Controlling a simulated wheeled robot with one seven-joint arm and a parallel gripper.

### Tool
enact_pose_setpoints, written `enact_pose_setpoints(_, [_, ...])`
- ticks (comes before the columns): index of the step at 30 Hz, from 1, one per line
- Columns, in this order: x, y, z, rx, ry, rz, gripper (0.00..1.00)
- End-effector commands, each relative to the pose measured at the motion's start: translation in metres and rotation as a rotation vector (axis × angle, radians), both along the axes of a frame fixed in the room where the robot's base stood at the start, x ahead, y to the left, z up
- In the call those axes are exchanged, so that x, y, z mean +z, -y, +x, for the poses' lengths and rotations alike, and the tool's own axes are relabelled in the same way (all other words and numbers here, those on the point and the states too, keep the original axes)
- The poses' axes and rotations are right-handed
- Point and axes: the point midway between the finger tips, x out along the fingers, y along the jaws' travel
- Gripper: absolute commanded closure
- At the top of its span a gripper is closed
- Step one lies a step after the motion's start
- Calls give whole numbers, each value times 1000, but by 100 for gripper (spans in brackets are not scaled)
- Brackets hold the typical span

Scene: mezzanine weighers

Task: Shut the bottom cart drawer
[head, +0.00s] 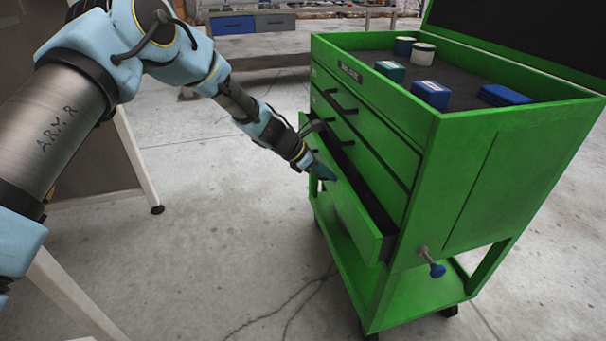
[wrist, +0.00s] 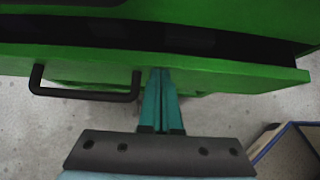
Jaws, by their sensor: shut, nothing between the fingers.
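The green cart (head: 478,170) stands at the right in the head view. Its bottom drawer (head: 356,215) is pulled part way out, with a dark gap behind its front. In the wrist view the drawer front (wrist: 230,70) runs across the picture, with its black handle (wrist: 85,95) at the left. My gripper (head: 325,172) is shut and empty. Its teal fingertips (wrist: 160,75) are at the drawer front, to the right of the handle in the wrist view. I cannot tell whether they touch it. The drawers above look closed.
Small containers, among them a blue box (head: 430,93) and a white-topped tin (head: 422,54), stand on the cart's top. A blue-ended knob (head: 437,270) sticks out near the cart's lower side. A workbench (head: 265,22) stands behind.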

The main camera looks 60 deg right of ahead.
Motion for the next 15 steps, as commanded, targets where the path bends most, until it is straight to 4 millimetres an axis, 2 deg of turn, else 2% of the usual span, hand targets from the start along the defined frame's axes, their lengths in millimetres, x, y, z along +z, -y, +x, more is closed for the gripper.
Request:
enact_pose_setpoints(1, [1, 9, -8, -4, 1, -1, 100])
enact_pose_setpoints(6, [1, 29, -25, -3, 1, -1, 100])
enact_pose_setpoints(15, [0, 45, -36, 0, 1, 1, 100])
